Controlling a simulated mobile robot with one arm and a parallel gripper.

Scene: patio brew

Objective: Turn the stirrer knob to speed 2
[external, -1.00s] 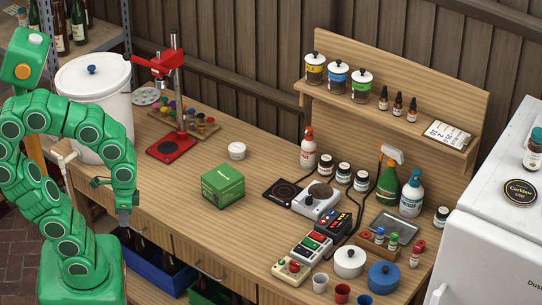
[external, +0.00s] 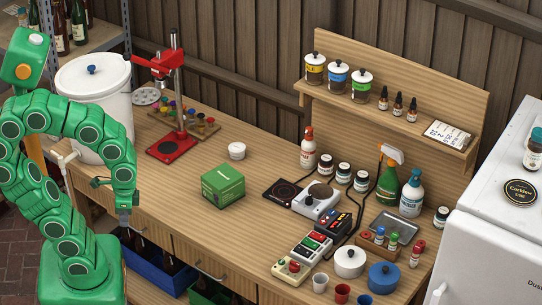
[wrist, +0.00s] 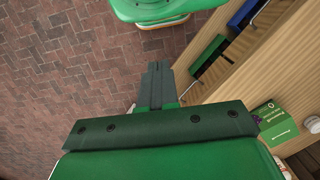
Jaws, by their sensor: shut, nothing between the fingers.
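My gripper (external: 124,222) hangs pointing down at the front left edge of the workbench, far from the devices on the right. In the wrist view my gripper (wrist: 157,68) is shut and empty, its two fingers together above the brick floor.
A green box (external: 222,186) stands mid-bench, with a small white jar (external: 237,151) behind it. A red press (external: 176,100) and a white bucket (external: 95,105) stand at the left. Bottles, pots and cups crowd the right end. The front left bench top is clear.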

